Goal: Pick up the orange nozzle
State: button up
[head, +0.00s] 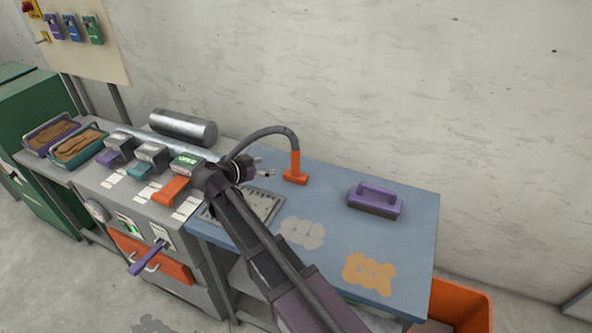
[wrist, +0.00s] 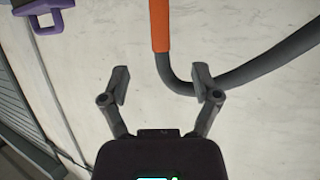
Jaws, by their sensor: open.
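The orange nozzle (head: 295,165) stands upright on the blue tabletop, with a wider orange foot and a dark hose (head: 268,132) arching from its top. In the wrist view the orange nozzle (wrist: 160,25) enters from the top edge, beyond the fingertips, and the hose (wrist: 255,72) bends away to the right. My gripper (head: 265,167) is open and empty, just left of the nozzle in the head view. In the wrist view my gripper (wrist: 161,76) has its fingers spread on either side of the hose bend. I cannot tell the depth between fingers and hose.
A purple handled block (head: 375,202) stands to the right on the blue tabletop (head: 330,205). A perforated plate (head: 262,208) lies partly behind my arm. Grey and orange patches mark the tabletop front. A metal roller (head: 183,127) and coloured levers are left. The wall is close behind.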

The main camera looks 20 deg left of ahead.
aim_at(295, 162)
jog(key=b+x, duration=0.3)
jog(key=x, duration=0.5)
jog(key=shift+w+f, duration=0.15)
jog(key=shift+f, duration=0.1)
jog(key=b+x, duration=0.1)
jog(key=x, duration=0.1)
jog(key=b+x, duration=0.1)
jog(key=x, duration=0.1)
jog(key=shift+f, duration=0.3)
jog(key=shift+w+d+f+b, duration=0.2)
jog(key=shift+w+b, duration=0.1)
jog(key=shift+w, duration=0.1)
jog(key=shift+r, duration=0.1)
jog(key=shift+c, duration=0.2)
grip_shut()
